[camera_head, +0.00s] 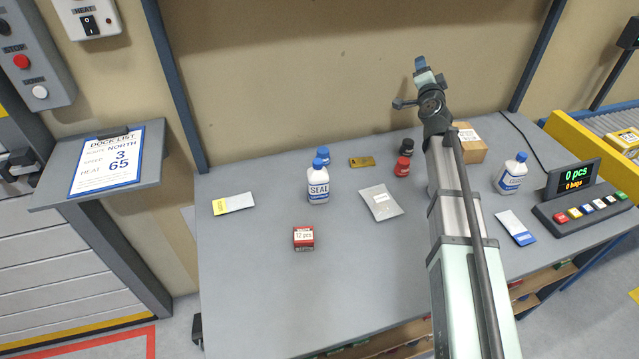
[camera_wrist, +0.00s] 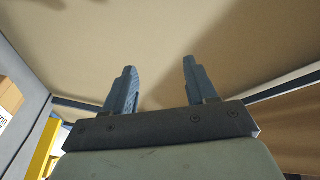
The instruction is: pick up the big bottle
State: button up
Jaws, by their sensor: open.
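A white bottle with a blue cap and a "SEAL" label (camera_head: 318,188) stands upright left of the table's middle. Another blue-capped bottle (camera_head: 323,154) stands just behind it and is mostly hidden. A third white bottle with a blue cap (camera_head: 511,174) stands upright at the right. The "SEAL" bottle looks the largest, though the hidden one's size cannot be judged. My gripper (camera_head: 420,64) is raised near the back wall, to the right of the "SEAL" bottle and apart from all the bottles. In the wrist view my gripper (camera_wrist: 160,68) is open, with nothing between its fingers.
A red-labelled box (camera_head: 304,239), a grey pouch (camera_head: 380,203), a red jar (camera_head: 402,167) and a black jar (camera_head: 406,147) stand or lie around the table. A cardboard box (camera_head: 470,145) is behind my arm. A button console (camera_head: 580,205) is at right. The front-left table is clear.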

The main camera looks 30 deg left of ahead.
jog(key=s+a+r+m+g+y, duration=0.2)
jog(key=s+a+m+g+y, duration=0.35)
jog(key=s+a, duration=1.15)
jog(key=s+a+r+m+g+y, duration=0.35)
jog(key=s+a+g+y, duration=0.2)
jog(key=s+a, duration=1.1)
jog(key=m+g, duration=0.4)
send_near(322, 166)
jog(key=a, duration=0.4)
jog(key=shift+w+r, duration=0.3)
jog(key=shift+w, duration=0.05)
jog(key=shift+a+f, duration=0.15)
jog(key=shift+a, duration=0.15)
jog(key=shift+w+a, duration=0.25)
jog(key=shift+a, duration=1.4)
jog(key=shift+w+a, duration=0.2)
jog(key=shift+a, duration=1.5)
